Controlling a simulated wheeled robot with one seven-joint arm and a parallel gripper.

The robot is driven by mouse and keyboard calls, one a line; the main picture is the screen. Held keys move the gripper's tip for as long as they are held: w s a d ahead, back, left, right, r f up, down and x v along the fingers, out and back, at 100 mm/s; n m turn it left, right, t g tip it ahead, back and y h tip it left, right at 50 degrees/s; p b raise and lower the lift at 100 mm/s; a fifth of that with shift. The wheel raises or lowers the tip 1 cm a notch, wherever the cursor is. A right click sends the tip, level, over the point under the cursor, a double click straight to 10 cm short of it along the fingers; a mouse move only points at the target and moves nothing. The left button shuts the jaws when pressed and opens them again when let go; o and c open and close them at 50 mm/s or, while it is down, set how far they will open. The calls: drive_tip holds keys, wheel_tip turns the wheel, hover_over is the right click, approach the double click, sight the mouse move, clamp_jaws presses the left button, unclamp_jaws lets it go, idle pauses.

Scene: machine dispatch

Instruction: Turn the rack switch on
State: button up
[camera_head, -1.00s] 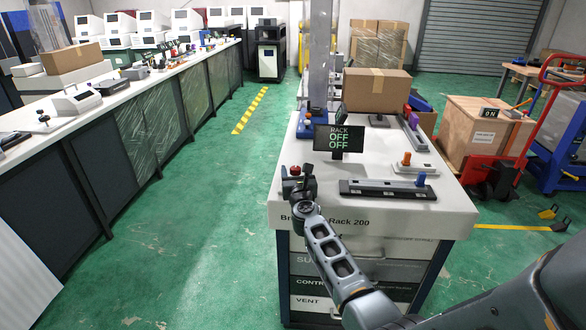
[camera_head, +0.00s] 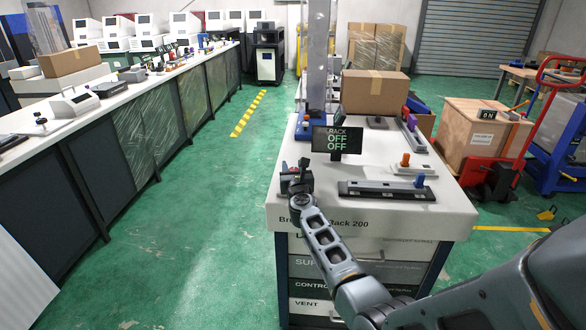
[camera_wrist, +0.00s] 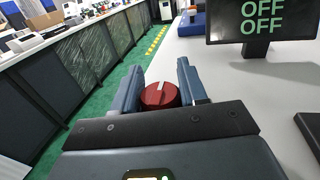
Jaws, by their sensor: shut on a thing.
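The rack switch (camera_wrist: 160,96) is a round red knob with a white mark, seen between the two fingers in the wrist view. My gripper (camera_wrist: 158,88) is shut on this red knob, one finger on each side. In the head view my gripper (camera_head: 297,178) is at the left front corner of the white rack top, and it mostly hides the knob. The rack display (camera_head: 337,140) stands just behind and reads RACK OFF OFF. It also shows in the wrist view (camera_wrist: 262,22), reading OFF OFF.
The white rack top (camera_head: 375,215) also holds a dark rail (camera_head: 388,190) with a blue lever, an orange-topped lever (camera_head: 405,160) and a cardboard box (camera_head: 375,92). A long bench (camera_head: 90,108) runs along the left. Green floor (camera_head: 205,200) lies clear between them.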

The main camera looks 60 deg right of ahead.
drive_tip(key=shift+c, duration=1.2)
